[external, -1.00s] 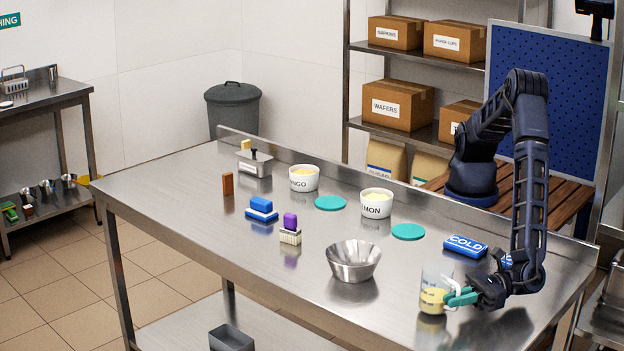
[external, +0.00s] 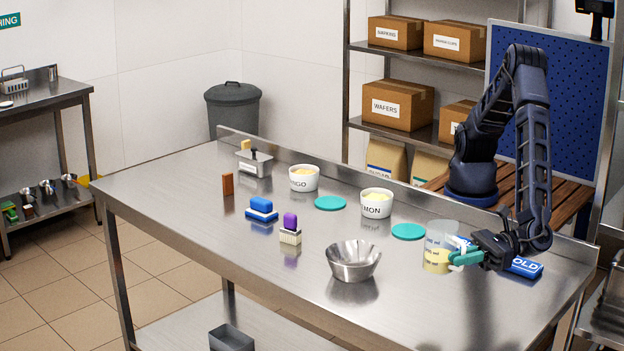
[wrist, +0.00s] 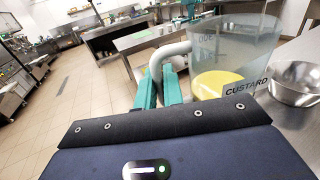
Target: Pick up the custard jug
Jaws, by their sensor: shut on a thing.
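The custard jug (external: 438,256) is a clear measuring jug with blue markings and yellow custard in its lower part. In the external view it is upright at the right end of the steel table, raised above the tabletop. My gripper (external: 468,257) is shut on its handle from the right, with teal fingers. In the wrist view the jug (wrist: 232,60) shows a CUSTARD label, and its grey handle (wrist: 160,62) lies between my teal fingertips (wrist: 160,88).
A steel bowl (external: 353,262) stands left of the jug. A teal disc (external: 408,231) and a blue COLD pack (external: 526,267) lie close by. Lemon (external: 376,204) and mango (external: 304,178) tubs stand farther back. The table's front right is clear.

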